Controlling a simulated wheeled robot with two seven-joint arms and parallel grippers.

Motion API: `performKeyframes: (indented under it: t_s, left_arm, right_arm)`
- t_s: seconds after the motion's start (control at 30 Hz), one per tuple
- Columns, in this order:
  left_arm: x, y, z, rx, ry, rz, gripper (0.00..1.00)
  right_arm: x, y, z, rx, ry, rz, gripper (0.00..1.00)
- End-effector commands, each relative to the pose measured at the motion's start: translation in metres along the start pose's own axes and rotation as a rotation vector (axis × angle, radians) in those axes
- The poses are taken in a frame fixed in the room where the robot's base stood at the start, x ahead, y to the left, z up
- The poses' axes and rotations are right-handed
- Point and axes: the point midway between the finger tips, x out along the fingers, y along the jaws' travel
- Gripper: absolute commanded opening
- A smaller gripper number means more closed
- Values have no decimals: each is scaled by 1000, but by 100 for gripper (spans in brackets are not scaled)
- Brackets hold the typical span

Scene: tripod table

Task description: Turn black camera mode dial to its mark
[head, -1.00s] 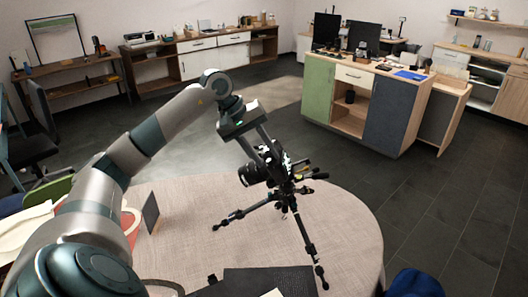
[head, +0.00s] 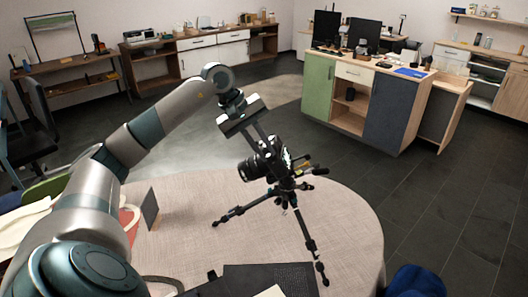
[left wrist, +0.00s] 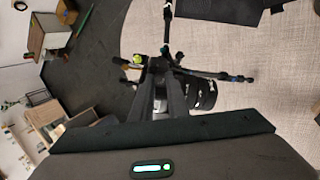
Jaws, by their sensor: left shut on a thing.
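A black camera (head: 272,164) sits on a black tripod (head: 308,243) that stands with spread legs on the round table. Its lens faces left in the head view; the lens also shows in the left wrist view (left wrist: 203,94). My left gripper (head: 274,147) reaches down from above, its fingers at the camera's top. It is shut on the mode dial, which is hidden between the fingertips. The dial's mark cannot be made out. In the left wrist view the fingers (left wrist: 161,72) cover much of the camera. My right gripper is not in view.
The round table (head: 345,215) has a beige cloth. A dark panel (head: 150,209) stands left of the tripod, and a black flat item (head: 270,278) lies at the near edge. A cabinet island (head: 365,95) stands behind, across the floor.

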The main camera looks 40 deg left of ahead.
Motion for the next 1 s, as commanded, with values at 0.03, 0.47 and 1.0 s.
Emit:
performKeyframes:
  t_s: [0.03, 0.47, 1.0]
  left_arm:
    - [0, 0, -1, -27, 2, -1, 0]
    - [0, 0, 0, -72, 1, -5, 21]
    - [0, 0, 0, -50, 0, -3, 33]
  right_arm:
    - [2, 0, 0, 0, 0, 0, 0]
    - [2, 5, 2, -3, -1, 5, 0]
    - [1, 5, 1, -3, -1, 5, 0]
